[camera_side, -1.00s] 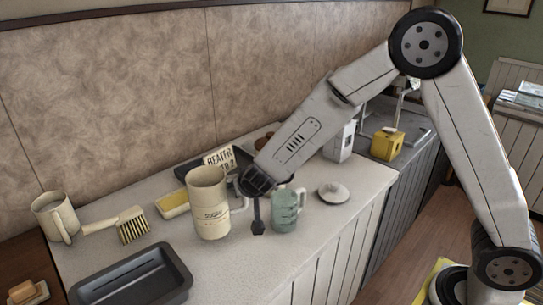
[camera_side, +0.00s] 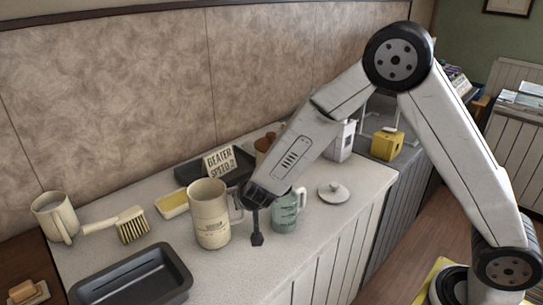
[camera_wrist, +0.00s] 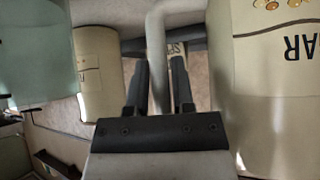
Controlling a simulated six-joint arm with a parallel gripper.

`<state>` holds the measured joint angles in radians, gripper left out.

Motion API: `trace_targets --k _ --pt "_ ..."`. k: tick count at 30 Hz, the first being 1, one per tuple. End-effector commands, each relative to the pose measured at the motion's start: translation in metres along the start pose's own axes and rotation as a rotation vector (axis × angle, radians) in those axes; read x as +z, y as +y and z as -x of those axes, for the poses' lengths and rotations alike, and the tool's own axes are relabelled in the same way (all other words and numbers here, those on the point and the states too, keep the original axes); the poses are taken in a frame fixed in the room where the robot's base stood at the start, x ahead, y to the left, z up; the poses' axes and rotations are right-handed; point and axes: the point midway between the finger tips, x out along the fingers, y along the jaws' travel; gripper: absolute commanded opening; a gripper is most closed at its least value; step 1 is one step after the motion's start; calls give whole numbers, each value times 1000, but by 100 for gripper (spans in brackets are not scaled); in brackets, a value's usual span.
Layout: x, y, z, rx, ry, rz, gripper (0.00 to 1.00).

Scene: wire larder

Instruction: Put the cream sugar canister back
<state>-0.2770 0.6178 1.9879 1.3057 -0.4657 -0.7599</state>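The cream sugar canister (camera_side: 209,212) is upright near the middle of the counter, its handle turned right. In the wrist view the canister (camera_wrist: 270,75) fills the right side, with the letters "AR" upside down. My gripper (camera_side: 257,238) is at the handle, between the canister and a pale green measuring jug (camera_side: 285,212). In the wrist view the handle (camera_wrist: 157,40) runs between the two dark fingers of my gripper (camera_wrist: 160,75), which appear closed about it. I cannot tell whether the canister's base touches the counter.
A black loaf tin (camera_side: 133,275) lies at front left. A brush (camera_side: 131,228), a cream mug (camera_side: 54,217) and a yellow dish (camera_side: 173,204) stand left. A sign (camera_side: 220,161) is behind. A round lid (camera_side: 333,191) and yellow box (camera_side: 387,143) are right. Bare counter lies in front.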

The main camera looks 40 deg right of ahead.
Motion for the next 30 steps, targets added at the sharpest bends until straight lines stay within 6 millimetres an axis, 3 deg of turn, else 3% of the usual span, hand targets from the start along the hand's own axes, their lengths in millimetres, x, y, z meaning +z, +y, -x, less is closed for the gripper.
trace_targets --k 1,2,17,30 --pt "0 0 0 0 0 0 49" --pt "0 0 0 0 0 0 58" --pt "-3 0 4 -2 1 0 58" --pt "-3 -1 44 -3 3 0 58"
